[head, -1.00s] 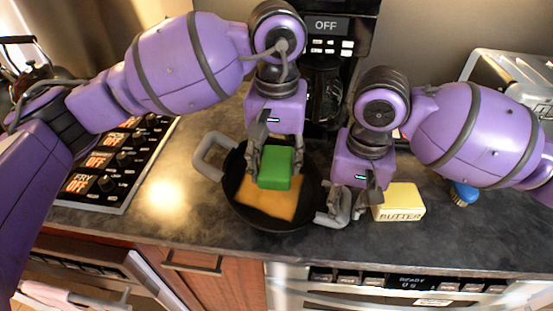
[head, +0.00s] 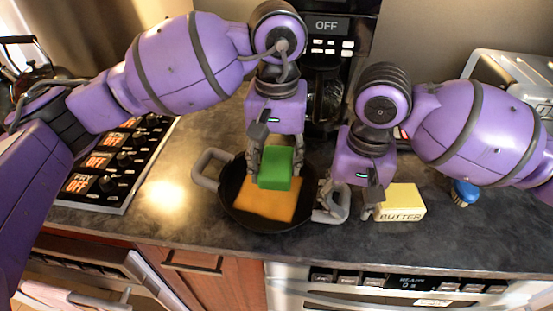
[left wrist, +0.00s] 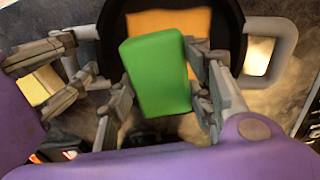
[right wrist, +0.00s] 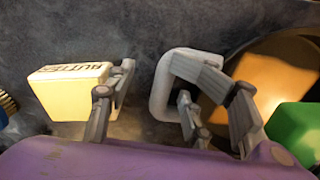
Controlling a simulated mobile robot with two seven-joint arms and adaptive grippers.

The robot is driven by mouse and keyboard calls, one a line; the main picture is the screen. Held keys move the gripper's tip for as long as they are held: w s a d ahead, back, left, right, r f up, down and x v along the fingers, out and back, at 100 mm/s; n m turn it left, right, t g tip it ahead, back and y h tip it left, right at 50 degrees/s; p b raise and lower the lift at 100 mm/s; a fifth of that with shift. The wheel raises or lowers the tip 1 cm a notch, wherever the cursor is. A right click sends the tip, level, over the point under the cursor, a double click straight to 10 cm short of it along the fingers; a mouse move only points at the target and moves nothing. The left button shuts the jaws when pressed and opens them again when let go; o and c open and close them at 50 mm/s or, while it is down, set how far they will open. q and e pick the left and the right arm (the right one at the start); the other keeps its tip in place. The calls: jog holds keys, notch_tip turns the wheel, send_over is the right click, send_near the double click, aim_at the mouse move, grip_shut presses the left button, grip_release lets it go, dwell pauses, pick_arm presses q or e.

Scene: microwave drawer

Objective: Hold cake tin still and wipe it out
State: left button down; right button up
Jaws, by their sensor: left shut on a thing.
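The cake tin (head: 235,213) is a round black pan with a grey loop handle on each side, standing on the counter. A flat orange patch (head: 266,203) covers much of its inside floor. My left gripper (head: 274,165) is shut on a green sponge (head: 275,170) and holds it over the tin, hiding part of its far side. The sponge also shows between the fingers in the left wrist view (left wrist: 158,75). My right gripper (right wrist: 165,105) has its fingers spread apart at the tin's right handle (right wrist: 160,85), one finger overlapping the handle. Its other finger is beside the butter.
A yellow butter block (head: 400,203) stands close to the right of my right gripper. A blue-headed brush (head: 465,192) is further right. A coffee maker (head: 325,85) stands behind the tin, a stove panel (head: 110,170) left. The counter between panel and tin is clear.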

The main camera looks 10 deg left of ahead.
jog(key=shift+r, duration=1.5)
jog(key=shift+f, duration=0.1)
jog(key=shift+f, duration=1.7)
jog(key=shift+d, duration=0.15)
grip_shut()
jog(key=shift+c, duration=0.5)
grip_release()
